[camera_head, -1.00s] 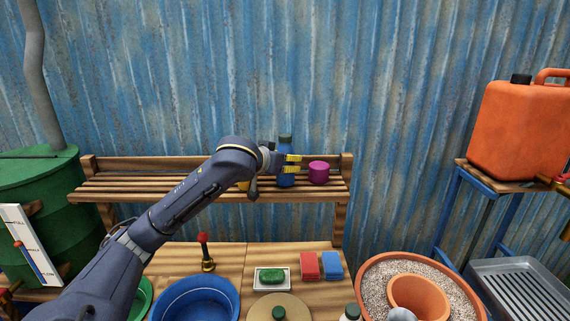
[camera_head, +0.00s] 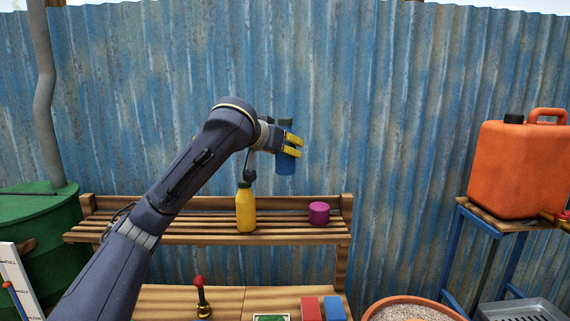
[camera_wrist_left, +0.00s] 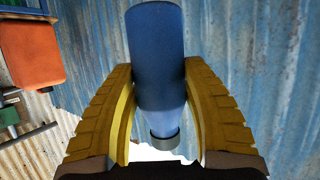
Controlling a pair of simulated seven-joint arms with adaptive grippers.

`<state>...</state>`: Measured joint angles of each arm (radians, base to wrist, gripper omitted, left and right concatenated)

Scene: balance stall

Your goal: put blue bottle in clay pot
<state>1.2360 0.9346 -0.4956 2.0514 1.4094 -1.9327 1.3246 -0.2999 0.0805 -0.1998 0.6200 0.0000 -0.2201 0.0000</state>
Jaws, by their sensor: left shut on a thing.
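The blue bottle (camera_head: 286,165) is held in the air above the slatted shelf by my left gripper (camera_head: 291,145). In the left wrist view the blue bottle (camera_wrist_left: 157,60) lies between the two yellow fingers of my left gripper (camera_wrist_left: 160,100), which are shut on it. Its dark cap points toward the bottom of that view. In the head view the bottle is about upright, with its middle partly hidden by the fingers. The terracotta-coloured round pot (camera_head: 372,303) shows only its rim and gravel at the bottom edge. My right gripper is not in view.
A yellow bottle (camera_head: 246,210) and a magenta jar (camera_head: 319,213) stand on the wooden shelf (camera_head: 285,228). A red block (camera_head: 311,308) and a blue block (camera_head: 334,308) lie on the bench below. An orange jerrycan (camera_head: 515,170) stands on a side stand at right.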

